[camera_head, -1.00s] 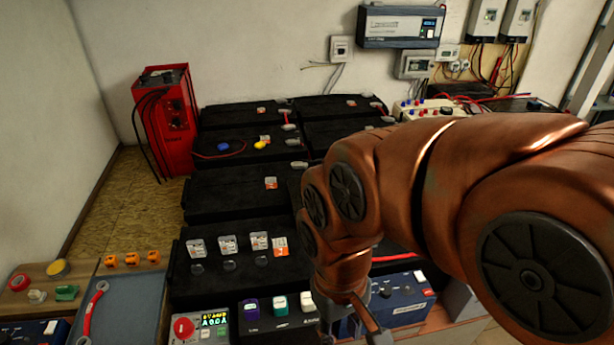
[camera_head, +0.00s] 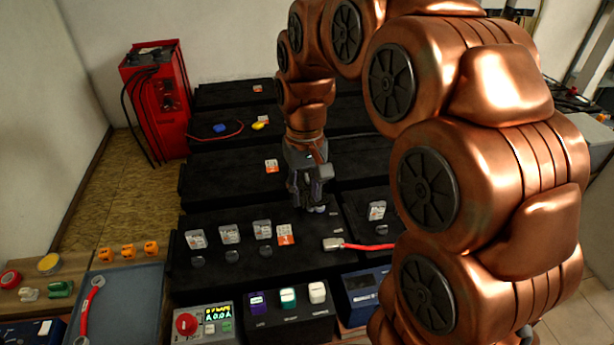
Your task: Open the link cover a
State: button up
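My gripper (camera_head: 308,206) points down over the black battery tops, left of my arm's bend. Its fingertips are close to a small grey piece (camera_head: 316,209) at the battery edge; I cannot tell if they touch it or how wide they are apart. No part is labelled link cover a that I can read. Three small clear flip-up pieces (camera_head: 230,233) stand in a row on the front-left battery, dark round caps before them. Another similar piece (camera_head: 377,210) stands on the battery to the right. A grey terminal piece (camera_head: 333,243) with a red cable lies between.
A red charger (camera_head: 157,100) stands at the back left. A control box with a red knob (camera_head: 186,323) and a box with coloured switches (camera_head: 288,297) line the front.

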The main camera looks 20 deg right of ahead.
jog(key=w+d+f+b, duration=0.1)
jog(key=w+d+f, duration=0.15)
jog(key=w, duration=0.55)
jog(key=w+d+f, duration=0.2)
jog(key=w+f, duration=0.1)
jog(key=w, duration=0.4)
jog(key=m+t+b, duration=0.1)
jog(key=m+b, duration=0.1)
send_near(307, 177)
jog(key=shift+s+a+f, duration=0.25)
jog(key=shift+s+a, duration=0.1)
jog(key=shift+a, duration=0.05)
jog(key=shift+w+d+f, duration=0.25)
jog(key=shift+d+f, duration=0.05)
jog(key=shift+f, duration=0.2)
jog(key=shift+f+p, duration=1.05)
jog(key=shift+f, duration=2.65)
grip_shut()
